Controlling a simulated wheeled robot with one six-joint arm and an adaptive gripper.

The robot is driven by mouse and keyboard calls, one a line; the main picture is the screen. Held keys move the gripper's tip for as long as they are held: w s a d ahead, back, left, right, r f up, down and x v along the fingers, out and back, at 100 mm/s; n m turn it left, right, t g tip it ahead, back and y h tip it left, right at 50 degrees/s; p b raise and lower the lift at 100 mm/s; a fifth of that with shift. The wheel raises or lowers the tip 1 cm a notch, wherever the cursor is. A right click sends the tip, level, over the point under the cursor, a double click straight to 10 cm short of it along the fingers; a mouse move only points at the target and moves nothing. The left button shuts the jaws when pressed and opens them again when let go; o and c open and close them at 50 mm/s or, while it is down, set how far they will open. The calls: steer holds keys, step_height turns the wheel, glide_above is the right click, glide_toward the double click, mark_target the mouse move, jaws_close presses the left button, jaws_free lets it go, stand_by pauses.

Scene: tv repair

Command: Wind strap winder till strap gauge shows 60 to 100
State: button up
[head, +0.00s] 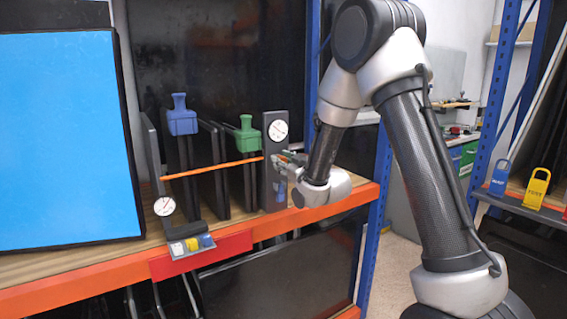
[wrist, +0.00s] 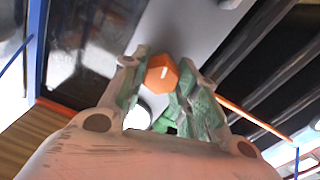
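My gripper (head: 284,168) is at the right-hand dark post of the rack. In the wrist view its green-padded fingers (wrist: 163,80) stand either side of an orange hexagonal knob, the strap winder (wrist: 161,73), and look closed on it. In the head view the winder is hidden behind the gripper. An orange strap (head: 212,169) runs straight across the upright dark panels to the right post. One round white gauge (head: 279,130) is on the right post above my gripper; another (head: 164,206) is on the low left end. Their readings are too small to tell.
A blue clamp (head: 182,118) and a green clamp (head: 246,137) sit on the panels. A large blue screen (head: 65,140) stands at left. Small blocks (head: 190,244) lie at the orange shelf edge (head: 100,274). Yellow and blue tags (head: 536,188) are at right.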

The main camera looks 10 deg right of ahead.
steer(key=shift+m, duration=1.9)
steer(key=o, duration=1)
steer(key=shift+d, duration=0.1)
steer(key=v, duration=0.7)
steer(key=shift+s, duration=0.25)
